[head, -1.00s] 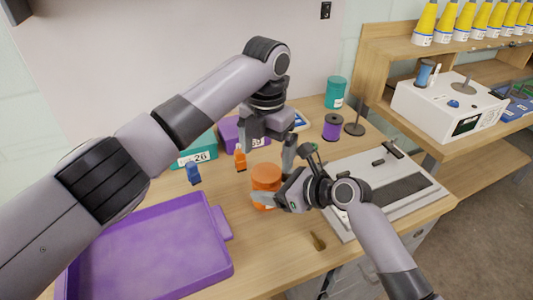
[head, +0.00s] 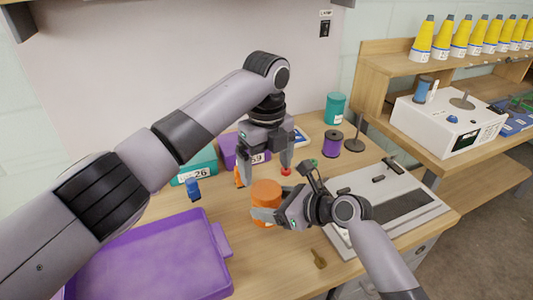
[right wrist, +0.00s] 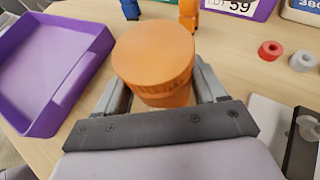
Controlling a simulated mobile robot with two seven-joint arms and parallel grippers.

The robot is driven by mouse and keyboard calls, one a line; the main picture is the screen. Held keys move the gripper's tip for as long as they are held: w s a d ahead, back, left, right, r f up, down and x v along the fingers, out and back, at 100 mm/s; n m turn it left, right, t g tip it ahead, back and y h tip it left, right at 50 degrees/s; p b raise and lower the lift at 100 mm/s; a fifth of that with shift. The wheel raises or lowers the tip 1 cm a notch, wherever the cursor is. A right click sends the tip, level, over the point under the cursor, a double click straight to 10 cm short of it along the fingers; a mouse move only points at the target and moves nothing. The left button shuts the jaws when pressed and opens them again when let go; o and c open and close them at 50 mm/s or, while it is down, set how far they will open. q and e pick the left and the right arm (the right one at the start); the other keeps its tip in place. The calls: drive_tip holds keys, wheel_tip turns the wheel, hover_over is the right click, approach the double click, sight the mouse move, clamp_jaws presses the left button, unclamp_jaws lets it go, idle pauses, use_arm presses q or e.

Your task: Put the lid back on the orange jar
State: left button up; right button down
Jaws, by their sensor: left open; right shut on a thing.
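The orange jar (head: 264,218) stands on the wooden table in front of the left gripper. Its wide orange lid (head: 267,188) sits on top of it and looks level. In the right wrist view, the lid (right wrist: 153,52) covers the mouth of the jar (right wrist: 168,98). How tightly the lid sits cannot be told. My right gripper (head: 266,214) is shut around the jar's body below the lid, with a finger on each side in the right wrist view. My left gripper (head: 266,172) is open and empty, pointing down, above and behind the lid.
A purple tray (head: 222,240) lies at the front left. Behind are a blue figure (head: 193,188), a teal bin (head: 200,170), a purple bin (head: 229,148) and a red ring (head: 286,171). A grey-white machine (head: 410,200) stands right. The table between tray and jar is clear.

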use_arm(q)
drive_tip(key=n, duration=0.4)
drive_tip(key=shift+r+n, duration=0.2)
drive_tip(key=shift+n, duration=0.2)
drive_tip(key=n, duration=0.4)
drive_tip(key=shift+r+n, duration=0.1)
drive_tip(key=shift+n, duration=0.2)
drive_tip(key=n, duration=0.4)
drive_tip(key=shift+r+n, duration=0.15)
drive_tip(key=shift+n, duration=0.15)
drive_tip(key=n, duration=0.4)
drive_tip(key=shift+r+n, duration=0.15)
drive_tip(key=shift+n, duration=0.15)
drive_tip(key=n, duration=0.4)
drive_tip(key=shift+r+n, duration=0.15)
drive_tip(key=shift+n, duration=0.15)
drive_tip(key=n, duration=0.4)
drive_tip(key=shift+r, duration=0.15)
drive_tip(key=n, duration=0.6)
drive_tip(key=shift+r, duration=0.2)
drive_tip(key=n, duration=0.5)
drive_tip(key=shift+r, duration=0.1)
